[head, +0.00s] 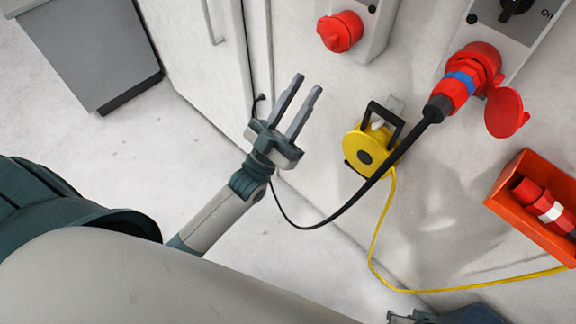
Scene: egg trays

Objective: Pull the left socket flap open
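The left socket flap (340,32) is a round red cap on a grey box on the wall, near the top middle of the head view. It looks closed over its socket. My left gripper (299,90) is below and left of the flap, apart from it. Its two grey fingers are parallel with a gap between them, open and empty. A dark part at the bottom edge (445,315) seems to belong to my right arm; its fingers cannot be made out.
A red plug (458,88) with a black cable sits in the right socket, whose flap (506,112) hangs open. A yellow cable reel (366,148) is on the wall below. An orange box (508,203) holds red connectors. A grey cabinet (88,52) stands upper left.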

